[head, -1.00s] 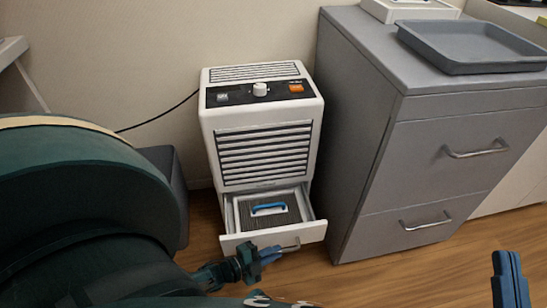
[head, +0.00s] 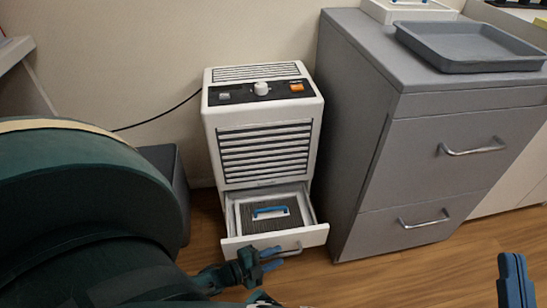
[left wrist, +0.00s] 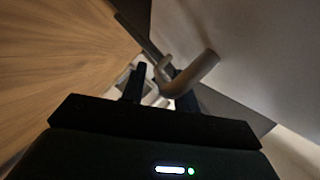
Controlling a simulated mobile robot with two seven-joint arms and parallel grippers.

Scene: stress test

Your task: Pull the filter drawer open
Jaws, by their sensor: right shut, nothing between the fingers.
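The filter drawer (head: 275,240) at the bottom of the white appliance is pulled partway out. A grey filter with a blue handle (head: 270,212) lies in it. The drawer's metal handle (head: 290,248) is on its front; in the left wrist view a curved grey bar (left wrist: 196,73) shows at my fingers. My left gripper (head: 277,258) is at the drawer front beside that handle, its two blue fingers apart. The left wrist view shows the fingers (left wrist: 160,88) spread, with the bar near or between them; contact is unclear. My right gripper (head: 512,258) is shut and empty, at lower right.
The white appliance (head: 263,120) stands against the wall. A grey cabinet (head: 420,180) with two handles stands close on its right, with a grey tray (head: 470,66) on top. A dark box (head: 170,185) is at left. Wooden floor (head: 400,280) is clear in front.

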